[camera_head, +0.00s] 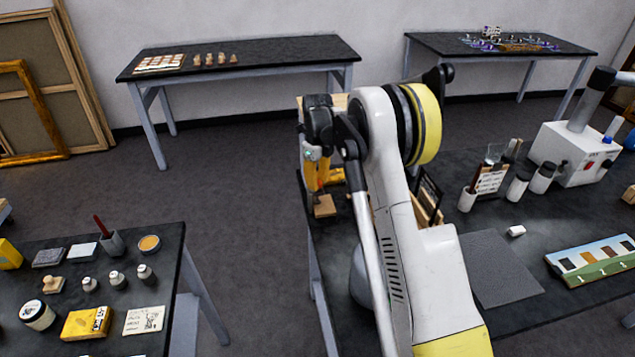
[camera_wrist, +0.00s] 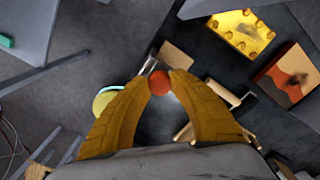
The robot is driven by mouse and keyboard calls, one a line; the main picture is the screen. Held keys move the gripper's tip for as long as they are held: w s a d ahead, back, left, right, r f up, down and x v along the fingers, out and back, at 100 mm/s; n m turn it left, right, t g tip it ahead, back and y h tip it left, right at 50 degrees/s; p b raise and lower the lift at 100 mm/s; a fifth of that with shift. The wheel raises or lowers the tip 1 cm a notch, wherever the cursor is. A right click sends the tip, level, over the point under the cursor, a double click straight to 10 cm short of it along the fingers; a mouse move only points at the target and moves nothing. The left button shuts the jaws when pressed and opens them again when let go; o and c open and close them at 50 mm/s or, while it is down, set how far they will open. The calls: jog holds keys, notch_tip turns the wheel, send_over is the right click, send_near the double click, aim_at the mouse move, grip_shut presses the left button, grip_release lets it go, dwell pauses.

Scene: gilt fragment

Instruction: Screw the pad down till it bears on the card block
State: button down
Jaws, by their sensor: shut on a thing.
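In the wrist view my gripper (camera_wrist: 159,82) has its two yellow-brown fingers closed on a round orange-red knob (camera_wrist: 159,85). A piece of pale metal shows beside the knob, partly hidden by it. A flat tan block (camera_wrist: 177,57), perhaps the card block, lies just beyond the fingertips. In the head view my gripper (camera_head: 317,180) points down at the left edge of the dark right-hand bench, and a tan block (camera_head: 325,206) shows just below it. The knob is not clear there. I cannot make out the pad, or whether it touches the block.
A yellow piece with bumps (camera_wrist: 240,32) and an orange-brown panel (camera_wrist: 287,77) lie near the block. Wooden frames (camera_head: 428,197) stand behind my arm. A grey mat (camera_head: 500,268) and jars (camera_head: 517,187) are farther right. Open floor lies left of the bench.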

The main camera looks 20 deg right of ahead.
jog(key=shift+m, duration=0.4)
jog(key=c, duration=1.1)
grip_release()
notch_tip(320, 180, up, 12)
